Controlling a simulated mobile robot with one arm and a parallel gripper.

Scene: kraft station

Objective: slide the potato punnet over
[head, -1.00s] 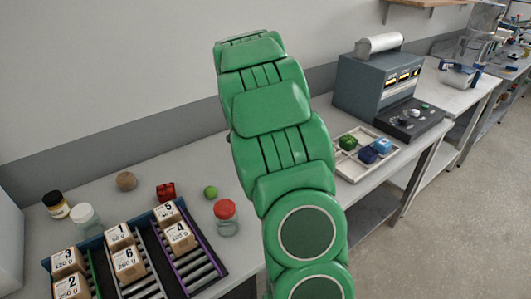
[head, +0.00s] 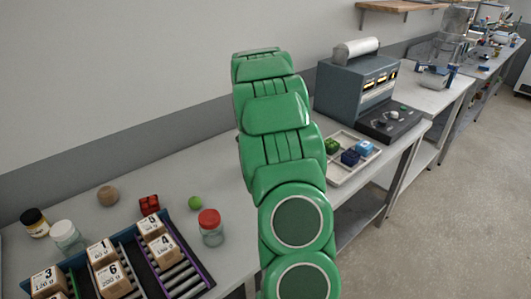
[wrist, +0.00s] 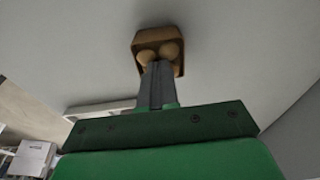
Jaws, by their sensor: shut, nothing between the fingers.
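The potato punnet (wrist: 177,69) shows in the wrist view as a small brown open box with two or three potatoes (wrist: 160,52) in it. It rests on a plain pale grey surface. My gripper (wrist: 157,66) is shut and empty, its narrow dark fingers pointing at the punnet. The fingertips overlap the near side of the punnet in the picture; I cannot tell whether they touch it. In the head view my green arm fills the middle, and neither the punnet nor my gripper can be seen there.
A rack (head: 130,238) of numbered boxes stands front left, near jars, a red cube (head: 149,205) and a green ball (head: 195,202). A tray (head: 345,177) of coloured blocks and a grey machine (head: 352,87) stand right of my arm. The surface around the punnet looks clear.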

